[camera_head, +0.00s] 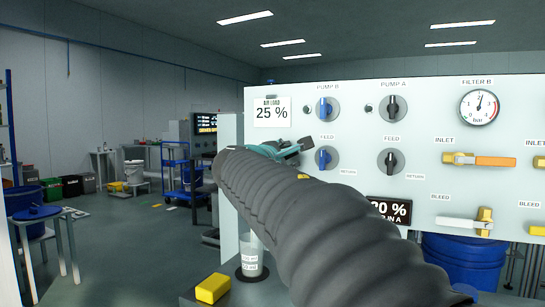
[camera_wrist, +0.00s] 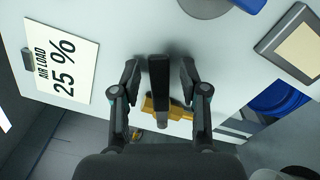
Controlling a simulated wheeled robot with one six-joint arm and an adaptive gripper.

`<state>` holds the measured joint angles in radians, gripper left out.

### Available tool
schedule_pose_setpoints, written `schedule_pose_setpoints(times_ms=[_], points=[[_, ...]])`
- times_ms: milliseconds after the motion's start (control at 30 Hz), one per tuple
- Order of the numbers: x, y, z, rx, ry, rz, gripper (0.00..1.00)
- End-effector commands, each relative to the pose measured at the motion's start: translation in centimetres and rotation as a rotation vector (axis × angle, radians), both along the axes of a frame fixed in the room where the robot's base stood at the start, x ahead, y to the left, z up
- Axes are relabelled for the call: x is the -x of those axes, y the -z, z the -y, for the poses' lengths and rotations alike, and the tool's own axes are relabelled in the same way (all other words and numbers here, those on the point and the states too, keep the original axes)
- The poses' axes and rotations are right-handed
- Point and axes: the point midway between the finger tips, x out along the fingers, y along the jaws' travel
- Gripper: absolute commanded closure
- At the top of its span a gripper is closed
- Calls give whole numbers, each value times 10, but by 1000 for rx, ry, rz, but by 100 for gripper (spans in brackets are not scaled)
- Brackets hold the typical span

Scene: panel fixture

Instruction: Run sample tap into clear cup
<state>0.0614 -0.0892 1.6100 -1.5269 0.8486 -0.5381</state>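In the wrist view, my gripper (camera_wrist: 158,78) is open, with one finger on each side of a black bar-shaped handle (camera_wrist: 158,82). A gap shows between the handle and each finger. A yellow fitting (camera_wrist: 155,106) lies beside the handle, likely the sample tap's body. In the head view, the clear cup (camera_head: 251,256) stands upright on a dark round pad at the bench edge, with white labels on its side. My grey ribbed arm hides the tap and most of my gripper there. I cannot tell whether any liquid is in the cup.
The white panel (camera_head: 440,130) carries blue and black knobs, a gauge (camera_head: 480,107) and yellow valves. A yellow block (camera_head: 212,288) lies left of the cup. An "AIR LOAD 25 %" card (camera_head: 271,112) is near my gripper. Open floor (camera_head: 130,250) lies to the left.

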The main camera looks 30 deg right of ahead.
Motion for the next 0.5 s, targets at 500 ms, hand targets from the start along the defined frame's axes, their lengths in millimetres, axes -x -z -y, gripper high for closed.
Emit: schedule_pose_setpoints(times_ms=[500], points=[[27,-1,-38,0,-6,2,56]])
